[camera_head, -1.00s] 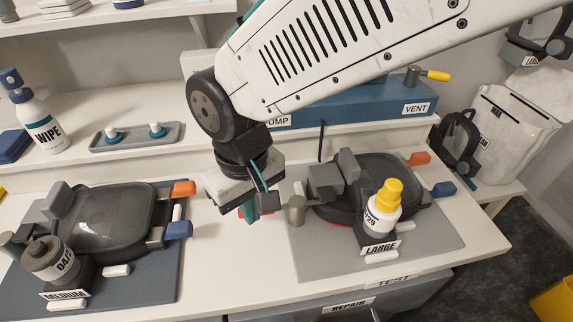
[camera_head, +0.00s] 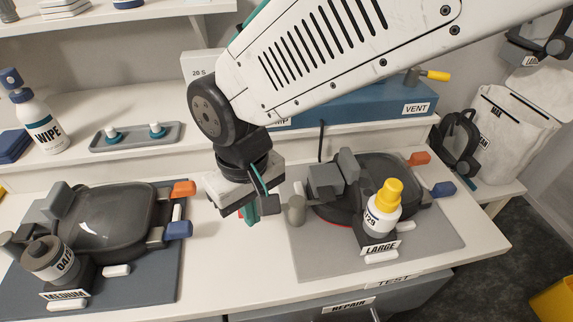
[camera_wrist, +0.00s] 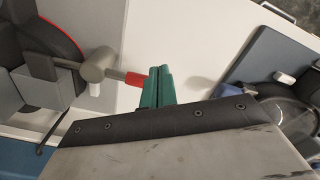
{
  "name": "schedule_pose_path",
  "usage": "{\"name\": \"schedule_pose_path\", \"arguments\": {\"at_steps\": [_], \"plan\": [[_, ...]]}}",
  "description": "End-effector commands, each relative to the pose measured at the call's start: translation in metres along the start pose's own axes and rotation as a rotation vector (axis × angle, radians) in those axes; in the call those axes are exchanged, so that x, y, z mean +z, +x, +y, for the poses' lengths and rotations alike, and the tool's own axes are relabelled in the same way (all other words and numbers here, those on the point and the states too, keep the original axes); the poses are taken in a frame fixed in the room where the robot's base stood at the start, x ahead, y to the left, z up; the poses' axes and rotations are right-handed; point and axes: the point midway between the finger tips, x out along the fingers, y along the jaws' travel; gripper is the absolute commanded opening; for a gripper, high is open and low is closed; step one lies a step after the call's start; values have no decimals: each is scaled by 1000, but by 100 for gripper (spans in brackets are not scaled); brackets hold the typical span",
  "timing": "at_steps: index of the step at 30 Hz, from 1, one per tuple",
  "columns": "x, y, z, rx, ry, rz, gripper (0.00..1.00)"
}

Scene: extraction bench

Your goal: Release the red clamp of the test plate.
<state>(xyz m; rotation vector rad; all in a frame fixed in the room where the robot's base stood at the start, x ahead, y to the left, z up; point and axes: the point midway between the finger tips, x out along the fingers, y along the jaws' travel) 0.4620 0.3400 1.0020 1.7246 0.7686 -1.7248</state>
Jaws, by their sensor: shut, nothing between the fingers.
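The test plate (camera_head: 330,252) is the grey base on the right of the bench, with a TEST label at its front edge. It bears a dark round device. The red clamp is a grey cylinder (camera_head: 296,210) with a short arm and a red tip (camera_wrist: 135,79). In the head view my gripper hides most of the red part. My gripper (camera_head: 250,214) is shut and empty, at the left of the cylinder. In the wrist view its teal fingers (camera_wrist: 157,86) are right beside the red tip. I cannot tell whether they touch it.
A yellow-capped bottle (camera_head: 383,207) stands on the LARGE holder. The MEDIUM plate (camera_head: 150,275) with its dark device (camera_head: 105,222) is at the left. A blue box (camera_head: 370,98) is on the ledge behind. The white bench between the two plates is clear.

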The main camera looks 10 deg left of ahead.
Motion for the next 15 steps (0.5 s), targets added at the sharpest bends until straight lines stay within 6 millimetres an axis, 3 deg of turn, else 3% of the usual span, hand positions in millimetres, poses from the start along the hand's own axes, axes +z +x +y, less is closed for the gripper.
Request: {"name": "schedule_pose_path", "arguments": {"at_steps": [15], "plan": [[0,27,0,0,0,-1,0]]}}
